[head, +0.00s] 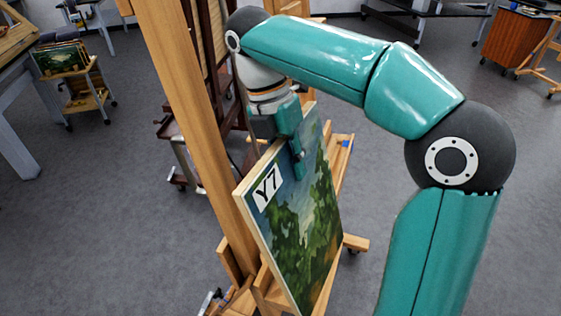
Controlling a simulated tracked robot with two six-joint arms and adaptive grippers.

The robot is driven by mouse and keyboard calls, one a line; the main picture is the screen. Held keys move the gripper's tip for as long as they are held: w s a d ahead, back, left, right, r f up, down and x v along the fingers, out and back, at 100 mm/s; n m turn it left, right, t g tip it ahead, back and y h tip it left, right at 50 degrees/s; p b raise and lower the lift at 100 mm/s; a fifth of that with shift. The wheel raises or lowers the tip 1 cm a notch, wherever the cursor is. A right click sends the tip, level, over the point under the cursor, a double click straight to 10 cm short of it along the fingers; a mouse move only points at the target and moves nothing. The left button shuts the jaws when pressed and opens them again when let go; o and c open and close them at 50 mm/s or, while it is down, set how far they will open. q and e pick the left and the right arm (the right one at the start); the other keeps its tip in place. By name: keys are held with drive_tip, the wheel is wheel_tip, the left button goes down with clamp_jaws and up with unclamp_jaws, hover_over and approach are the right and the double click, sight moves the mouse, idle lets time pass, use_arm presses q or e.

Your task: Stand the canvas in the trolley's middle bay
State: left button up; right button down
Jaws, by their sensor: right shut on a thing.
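The canvas (306,222), a green landscape painting with a white "Y7" label at its upper left, stands tilted against a wooden easel (186,100). My right gripper (296,158) is shut on the canvas's top edge, reaching down from above. The canvas's lower edge is partly out of view, so I cannot tell whether it touches the easel's ledge. A small wooden trolley (88,103) stands at the far left, with several paintings (62,58) upright in its top. Its separate bays are too small to tell apart. My left gripper is not in view.
A dark wooden easel (217,85) stands behind the near one. A table (14,90) is at the left edge, beside the trolley. An orange-brown cabinet (512,40) stands at the back right. Grey floor (120,190) lies open between the easel and the trolley.

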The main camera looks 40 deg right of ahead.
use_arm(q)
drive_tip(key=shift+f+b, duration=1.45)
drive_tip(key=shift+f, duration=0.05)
use_arm(e)
drive_tip(key=s+d, duration=0.4)
drive_tip(key=s, duration=0.9)
drive_tip(key=shift+s, duration=0.25)
drive_tip(key=shift+d, duration=0.1)
